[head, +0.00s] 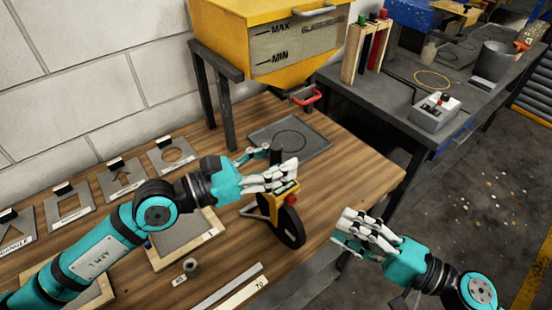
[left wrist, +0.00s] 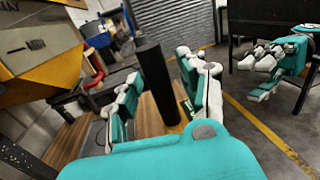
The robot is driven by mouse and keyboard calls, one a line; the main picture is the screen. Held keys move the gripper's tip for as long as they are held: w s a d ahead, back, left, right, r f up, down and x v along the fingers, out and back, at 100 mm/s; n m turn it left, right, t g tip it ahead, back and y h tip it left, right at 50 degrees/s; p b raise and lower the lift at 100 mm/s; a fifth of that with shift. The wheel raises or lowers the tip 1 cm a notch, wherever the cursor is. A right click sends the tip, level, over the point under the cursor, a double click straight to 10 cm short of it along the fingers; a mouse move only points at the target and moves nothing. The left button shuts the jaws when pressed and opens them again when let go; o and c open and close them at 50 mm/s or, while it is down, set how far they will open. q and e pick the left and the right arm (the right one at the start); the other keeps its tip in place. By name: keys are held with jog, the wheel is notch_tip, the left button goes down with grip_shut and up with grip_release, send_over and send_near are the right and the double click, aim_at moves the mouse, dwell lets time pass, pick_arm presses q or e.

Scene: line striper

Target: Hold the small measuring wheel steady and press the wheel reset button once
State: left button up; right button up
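A yellow hopper (head: 270,40) on dark legs stands behind. A grey tray (head: 290,138) lies behind the wheel. Stencil plates (head: 122,176) line the wall. A grey box with buttons (head: 435,112) sits on another table. The bench's right end is clear.

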pick_arm(q)
grip_shut()
pick_arm(e)
jog(key=shift+c, duration=0.2)
grip_shut()
jog(key=shift+f, duration=0.1)
dwell(1.4)
